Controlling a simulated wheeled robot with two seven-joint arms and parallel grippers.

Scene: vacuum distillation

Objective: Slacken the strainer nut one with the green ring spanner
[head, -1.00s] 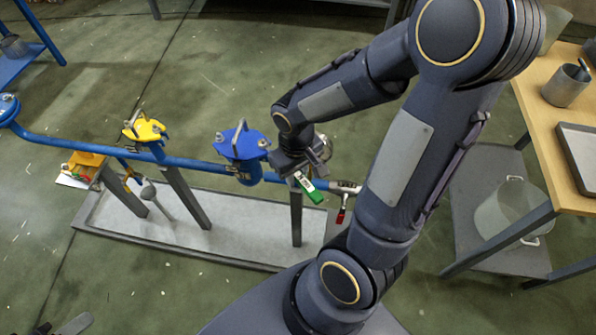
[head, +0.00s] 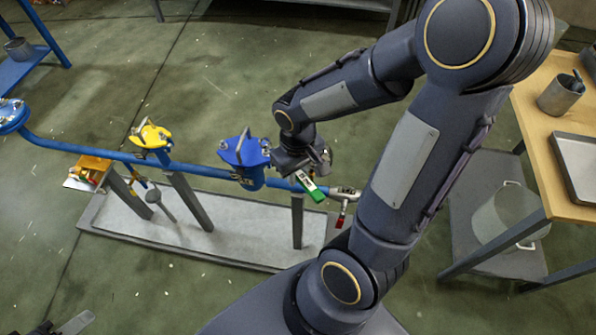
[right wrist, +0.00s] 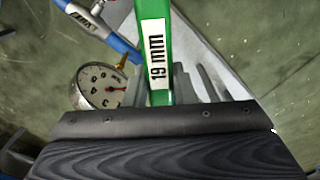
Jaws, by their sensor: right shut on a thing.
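My right gripper (head: 300,170) is shut on the green ring spanner (head: 312,190), just right of the blue-lidded strainer (head: 243,152). In the right wrist view the spanner (right wrist: 184,45) runs up from the jaws with a white "19 mm" label; its far end is out of frame. The blue lid has metal fasteners around its edge; I cannot tell which is nut one, and see no spanner contact with a nut. A yellow-lidded strainer (head: 150,136) stands further left on the same blue pipe. A grey piece (head: 75,323) at the bottom left may be part of my left gripper; its state is unclear.
A dial gauge (right wrist: 102,86) shows beside the spanner. A red-handled valve (head: 342,213) is at the pipe's right end. Grey posts carry the pipe above a pale tray (head: 255,250). A wooden table (head: 545,115) stands right.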

